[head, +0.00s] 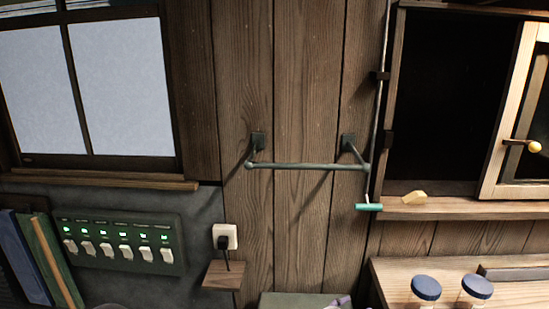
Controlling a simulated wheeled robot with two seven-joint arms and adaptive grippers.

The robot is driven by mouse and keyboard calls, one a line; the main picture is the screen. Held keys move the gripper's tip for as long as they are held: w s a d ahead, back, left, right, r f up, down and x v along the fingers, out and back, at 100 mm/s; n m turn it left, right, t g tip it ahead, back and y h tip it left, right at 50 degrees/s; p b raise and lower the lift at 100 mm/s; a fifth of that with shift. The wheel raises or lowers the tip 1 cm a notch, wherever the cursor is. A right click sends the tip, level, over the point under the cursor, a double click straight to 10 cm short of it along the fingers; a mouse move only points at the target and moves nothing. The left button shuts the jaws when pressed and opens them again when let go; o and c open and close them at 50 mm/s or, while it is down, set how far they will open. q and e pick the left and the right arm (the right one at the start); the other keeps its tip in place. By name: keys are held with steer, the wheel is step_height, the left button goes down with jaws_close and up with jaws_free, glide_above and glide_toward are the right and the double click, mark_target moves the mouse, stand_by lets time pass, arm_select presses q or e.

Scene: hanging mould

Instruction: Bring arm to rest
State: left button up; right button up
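Neither of my grippers shows in the head view, and no arm of mine can be made out. A metal wall rail (308,166) on two dark brackets is fixed to the wooden plank wall in the middle, and nothing hangs from it. A thin rod with a teal handle (369,207) hangs down just right of the rail.
At right, a yellowish block (413,197) lies on the sill of an open cabinet. Two blue-lidded jars (425,289) (475,289) stand on a wooden shelf (395,275).

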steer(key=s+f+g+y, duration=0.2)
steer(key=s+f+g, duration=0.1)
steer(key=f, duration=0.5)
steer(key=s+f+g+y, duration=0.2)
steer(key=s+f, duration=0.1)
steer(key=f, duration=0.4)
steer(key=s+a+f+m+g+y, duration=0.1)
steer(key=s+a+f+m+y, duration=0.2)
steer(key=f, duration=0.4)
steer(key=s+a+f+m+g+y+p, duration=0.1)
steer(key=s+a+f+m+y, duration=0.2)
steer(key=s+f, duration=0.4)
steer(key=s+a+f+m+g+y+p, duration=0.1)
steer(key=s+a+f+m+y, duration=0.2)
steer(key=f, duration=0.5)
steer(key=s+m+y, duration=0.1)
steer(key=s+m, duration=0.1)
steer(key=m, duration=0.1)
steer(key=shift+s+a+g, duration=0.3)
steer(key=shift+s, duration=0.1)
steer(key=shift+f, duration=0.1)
